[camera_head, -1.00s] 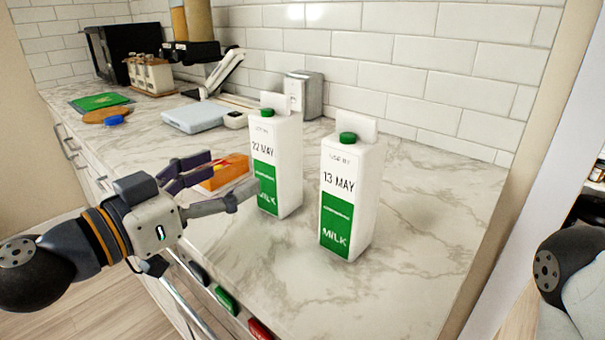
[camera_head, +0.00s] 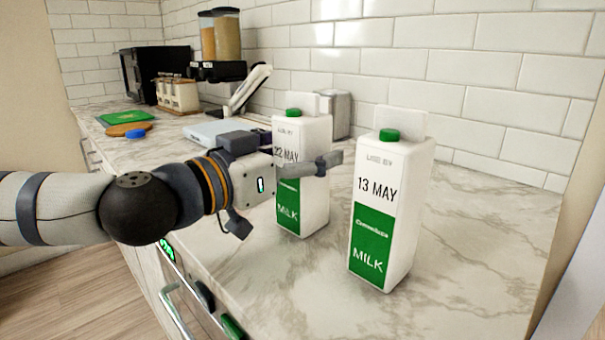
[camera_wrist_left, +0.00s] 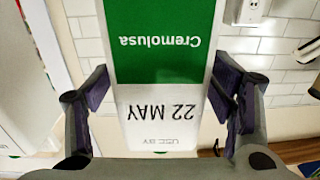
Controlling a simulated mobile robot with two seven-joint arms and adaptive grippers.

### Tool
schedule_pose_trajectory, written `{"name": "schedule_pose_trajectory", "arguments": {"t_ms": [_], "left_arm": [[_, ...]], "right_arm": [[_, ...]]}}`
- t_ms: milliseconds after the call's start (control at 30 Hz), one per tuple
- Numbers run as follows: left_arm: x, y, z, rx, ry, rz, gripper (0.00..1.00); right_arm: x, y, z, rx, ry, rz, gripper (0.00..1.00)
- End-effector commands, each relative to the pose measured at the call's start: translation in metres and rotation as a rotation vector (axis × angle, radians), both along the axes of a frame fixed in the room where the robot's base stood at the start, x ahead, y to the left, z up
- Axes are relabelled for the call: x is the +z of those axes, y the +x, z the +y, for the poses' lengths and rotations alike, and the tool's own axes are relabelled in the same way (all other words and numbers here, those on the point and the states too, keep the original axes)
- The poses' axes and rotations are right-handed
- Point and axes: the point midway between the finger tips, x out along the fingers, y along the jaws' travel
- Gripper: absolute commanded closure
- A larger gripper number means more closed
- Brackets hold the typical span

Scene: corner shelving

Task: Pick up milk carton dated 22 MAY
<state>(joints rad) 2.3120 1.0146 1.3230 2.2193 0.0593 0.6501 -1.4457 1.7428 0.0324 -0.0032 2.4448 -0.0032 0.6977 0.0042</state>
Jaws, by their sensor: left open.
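The milk carton dated 22 MAY (camera_head: 316,205) stands upright on the marble counter, white with a green panel and green cap. My left gripper (camera_head: 312,160) is open at its upper part. In the head view one finger crosses the carton's front and the other is hidden. In the left wrist view the carton (camera_wrist_left: 160,40) appears upside down, its 22 MAY text between the two open fingers (camera_wrist_left: 165,90), with a gap on each side. A second milk carton dated 13 MAY (camera_head: 375,240) stands upright to the right. My right gripper is not in view.
A grey box (camera_head: 336,112) stands by the tiled wall behind the cartons. The counter (camera_head: 470,235) right of the 13 MAY carton is clear.

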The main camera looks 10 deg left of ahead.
Motion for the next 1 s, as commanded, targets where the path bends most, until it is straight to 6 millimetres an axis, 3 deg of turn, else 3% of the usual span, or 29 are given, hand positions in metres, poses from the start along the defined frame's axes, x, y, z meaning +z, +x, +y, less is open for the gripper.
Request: {"name": "schedule_pose_trajectory", "arguments": {"t_ms": [67,300,400,667,1000], "left_arm": [[0.000,0.000,0.000,0.000,0.000,0.000,0.27],[0.000,0.000,0.000,0.000,0.000,0.000,0.82],[0.000,-0.001,0.000,0.000,0.000,0.000,1.00],[0.007,-0.001,0.000,0.000,0.000,-0.007,1.00],[0.090,-0.004,0.000,0.001,0.001,-0.022,1.00]], "right_arm": [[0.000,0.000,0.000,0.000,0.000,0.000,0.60],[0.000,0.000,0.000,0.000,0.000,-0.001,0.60],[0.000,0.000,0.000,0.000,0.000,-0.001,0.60],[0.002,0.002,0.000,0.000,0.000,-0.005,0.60],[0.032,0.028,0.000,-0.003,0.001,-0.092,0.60]]}}
